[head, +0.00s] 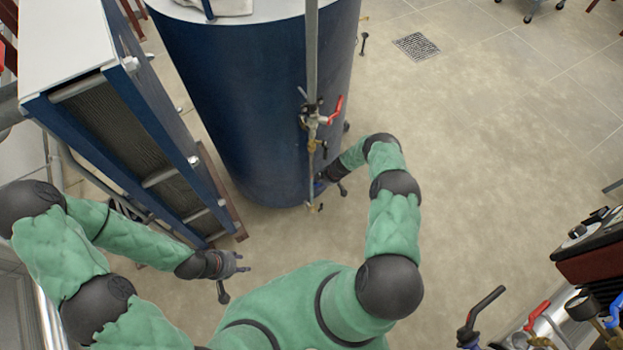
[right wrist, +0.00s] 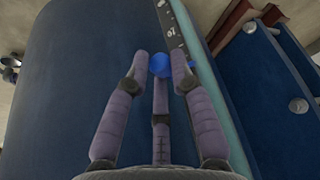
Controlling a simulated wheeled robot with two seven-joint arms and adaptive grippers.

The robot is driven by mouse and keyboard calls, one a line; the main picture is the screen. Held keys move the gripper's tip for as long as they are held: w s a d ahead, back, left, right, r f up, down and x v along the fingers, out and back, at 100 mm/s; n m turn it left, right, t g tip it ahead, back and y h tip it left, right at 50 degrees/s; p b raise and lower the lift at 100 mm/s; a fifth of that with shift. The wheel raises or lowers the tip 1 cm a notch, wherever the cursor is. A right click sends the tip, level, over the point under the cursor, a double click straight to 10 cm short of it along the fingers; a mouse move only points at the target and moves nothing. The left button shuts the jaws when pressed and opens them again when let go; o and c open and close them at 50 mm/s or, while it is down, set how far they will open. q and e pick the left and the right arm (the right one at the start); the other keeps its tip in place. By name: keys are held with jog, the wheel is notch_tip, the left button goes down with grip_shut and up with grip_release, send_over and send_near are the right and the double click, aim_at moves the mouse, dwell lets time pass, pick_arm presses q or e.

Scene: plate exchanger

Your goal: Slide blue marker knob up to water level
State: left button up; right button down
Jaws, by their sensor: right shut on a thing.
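The blue marker knob (right wrist: 160,65) sits between the fingertips of my right gripper (right wrist: 163,75) in the right wrist view. That gripper is shut on it. The knob lies at a dark scale strip with white marks (right wrist: 171,28) on the blue tank. In the head view, my right gripper (head: 321,185) is low beside the tank (head: 240,90), near the lower end of the upright gauge tube (head: 312,50). The knob cannot be made out there, and I cannot read a water level. My left gripper (head: 240,263) is empty, its fingers apart, above the floor.
A red-handled valve (head: 335,108) is on the gauge tube above my right gripper. The plate exchanger (head: 130,140) stands left of the tank, close to my left arm. Valves and a gauge (head: 580,305) are at the lower right.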

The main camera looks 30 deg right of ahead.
aim_at(312, 179)
jog(key=shift+s+a+r+p, duration=0.1)
jog(key=shift+a+r+p, duration=0.1)
jog(key=shift+r+p, duration=0.5)
jog(key=shift+s+a+r+p, duration=0.1)
jog(key=shift+a+r+p, duration=0.1)
jog(key=shift+r+p, duration=0.55)
jog(key=shift+s+a+r+p, duration=0.1)
jog(key=shift+a+r+p, duration=0.2)
jog(key=shift+r, duration=0.7)
jog(key=shift+d+r, duration=0.1)
jog(key=shift+r, duration=0.2)
jog(key=shift+r+p, duration=2.1)
jog(key=shift+r, duration=0.8)
jog(key=shift+r+p, duration=0.3)
jog(key=c, duration=1)
grip_release()
jog(key=shift+d, duration=0.1)
jog(key=shift+w+d+r, duration=0.1)
jog(key=shift+w+d, duration=0.05)
